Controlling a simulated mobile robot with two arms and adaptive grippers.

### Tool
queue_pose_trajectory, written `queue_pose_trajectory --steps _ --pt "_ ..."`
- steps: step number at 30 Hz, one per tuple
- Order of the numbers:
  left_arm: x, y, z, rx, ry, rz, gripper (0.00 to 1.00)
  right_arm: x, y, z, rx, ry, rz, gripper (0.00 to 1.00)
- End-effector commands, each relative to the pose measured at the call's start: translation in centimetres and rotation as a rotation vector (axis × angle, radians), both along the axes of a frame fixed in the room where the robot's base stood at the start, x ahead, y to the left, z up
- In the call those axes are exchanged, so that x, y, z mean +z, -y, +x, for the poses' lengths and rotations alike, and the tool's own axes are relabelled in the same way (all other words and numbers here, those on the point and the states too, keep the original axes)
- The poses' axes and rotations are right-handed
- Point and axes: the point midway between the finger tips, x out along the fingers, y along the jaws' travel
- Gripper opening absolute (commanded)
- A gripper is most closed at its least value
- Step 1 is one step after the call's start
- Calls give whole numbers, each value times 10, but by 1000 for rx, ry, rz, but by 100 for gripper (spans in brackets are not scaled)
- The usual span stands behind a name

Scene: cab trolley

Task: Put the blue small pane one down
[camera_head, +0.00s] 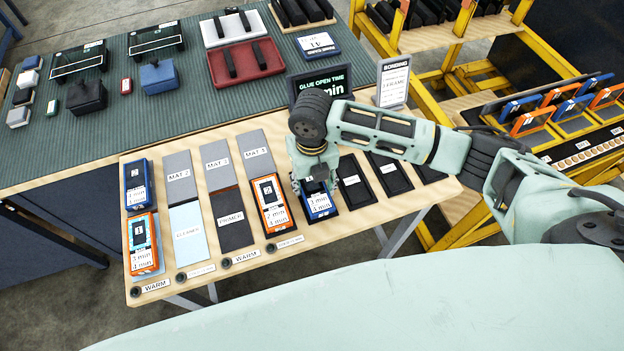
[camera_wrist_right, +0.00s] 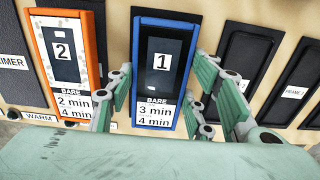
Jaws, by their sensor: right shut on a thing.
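The blue small pane one (camera_head: 319,204), a dark panel with a blue rim, a "1" label and a "BARE 3 min 4 min" tag, is at the bench just right of the orange pane two (camera_head: 272,204). My right gripper (camera_head: 315,186) is shut on it from above. In the right wrist view the blue pane (camera_wrist_right: 162,72) is between the fingers (camera_wrist_right: 152,100), beside the orange pane (camera_wrist_right: 68,62). A black frame pad shows around the blue pane's edge; I cannot tell whether the pane touches it. My left gripper is not in view.
Black frame pads (camera_head: 388,174) lie to the right. Grey mats (camera_head: 217,165), a cleaner pad (camera_head: 188,230) and a primer pad (camera_head: 234,220) lie left. Another blue pane (camera_head: 138,184) and an orange one (camera_head: 142,243) are at the left end. A glue sign (camera_head: 320,84) stands behind.

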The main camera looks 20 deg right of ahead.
Motion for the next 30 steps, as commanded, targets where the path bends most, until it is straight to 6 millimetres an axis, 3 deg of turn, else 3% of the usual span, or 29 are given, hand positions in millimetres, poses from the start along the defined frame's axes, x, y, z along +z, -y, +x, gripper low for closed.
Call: queue_pose_trajectory --steps 7,19,23,30 --pt "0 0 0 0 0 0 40 -1 0 0 0 -1 0 67" --pt "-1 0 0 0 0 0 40 7 0 1 0 2 1 67" --pt "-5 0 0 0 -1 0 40 26 0 1 2 5 2 67" --pt "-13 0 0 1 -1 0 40 79 0 1 2 5 1 67"
